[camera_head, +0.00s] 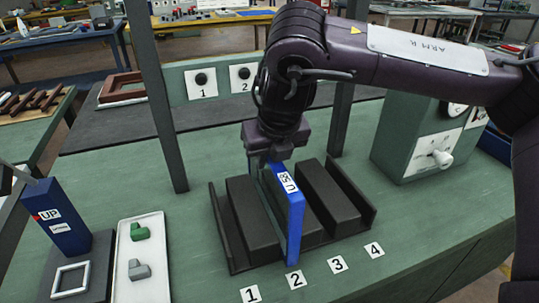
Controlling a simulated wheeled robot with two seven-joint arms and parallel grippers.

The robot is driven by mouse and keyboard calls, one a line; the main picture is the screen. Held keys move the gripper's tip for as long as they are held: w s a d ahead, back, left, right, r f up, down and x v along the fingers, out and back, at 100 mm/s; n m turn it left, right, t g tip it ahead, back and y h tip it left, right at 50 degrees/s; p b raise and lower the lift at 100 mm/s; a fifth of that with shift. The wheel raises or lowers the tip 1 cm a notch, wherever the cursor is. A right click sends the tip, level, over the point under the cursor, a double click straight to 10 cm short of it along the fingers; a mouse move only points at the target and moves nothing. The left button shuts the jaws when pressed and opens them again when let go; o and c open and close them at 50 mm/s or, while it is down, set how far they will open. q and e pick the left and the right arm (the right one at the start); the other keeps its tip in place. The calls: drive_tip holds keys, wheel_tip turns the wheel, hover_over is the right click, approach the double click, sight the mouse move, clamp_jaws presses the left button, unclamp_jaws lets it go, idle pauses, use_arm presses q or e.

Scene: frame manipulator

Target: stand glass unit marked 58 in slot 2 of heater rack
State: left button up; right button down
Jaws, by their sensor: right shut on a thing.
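The glass unit (296,222) is a thin blue-edged panel with a white label that seems to read 58, turned sideways. It is upright between dark blocks of the heater rack (328,198), in line with the floor label 2 (295,279). My right gripper (268,163) is shut on its upper part from above. The unit's lower edge reaches down among the blocks at the rack's front; whether it rests on the rack's bottom I cannot tell. The glass face is seen nearly edge-on.
A white tray (137,290) with a green and a grey piece lies left of the rack. A blue stand marked UP (55,222) is further left. A grey-green box with a knob (420,130) stands at right. Dark upright posts (160,110) flank the rack.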

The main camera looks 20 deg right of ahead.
drive_tip(key=shift+f, duration=0.25)
idle(0.5)
drive_tip(key=c, duration=1.2)
unclamp_jaws()
drive_tip(key=shift+s, duration=0.1)
